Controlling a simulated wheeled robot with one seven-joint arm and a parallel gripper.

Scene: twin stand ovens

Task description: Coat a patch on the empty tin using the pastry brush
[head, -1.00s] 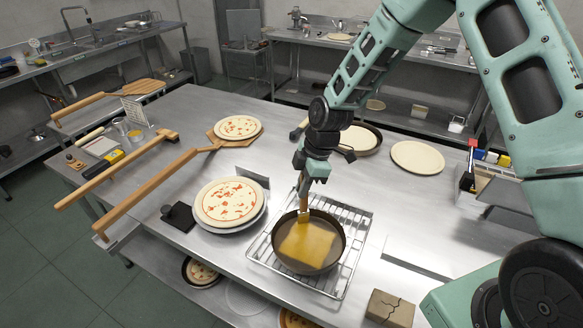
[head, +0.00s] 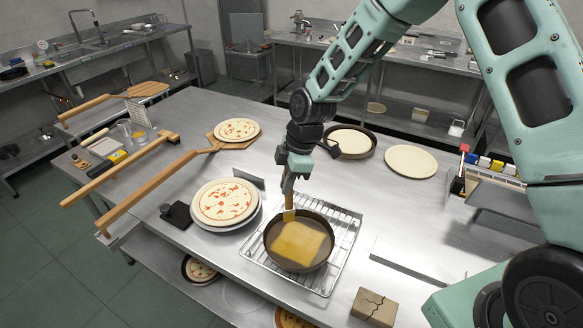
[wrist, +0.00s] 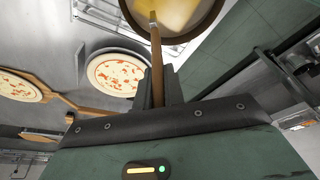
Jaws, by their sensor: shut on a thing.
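My gripper (head: 289,187) is shut on the wooden handle of the pastry brush (wrist: 155,60). The brush points down, with its yellowish head (head: 289,215) at the far left inside of the dark round tin (head: 331,257). Whether the bristles touch the tin's floor I cannot tell for sure. A yellow, roughly square coated patch (head: 300,243) covers the middle of the tin's floor. The tin stands on a wire rack (head: 345,232). In the wrist view the tin (wrist: 205,28) is at the top, with the brush reaching into it.
A pizza on stacked plates (head: 224,202) stands left of the rack. A dark pan with a pale base (head: 350,141) and a bare dough round (head: 411,161) lie behind. A cracked block (head: 374,307) sits at front right. Long wooden peels (head: 150,192) extend over the left edge.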

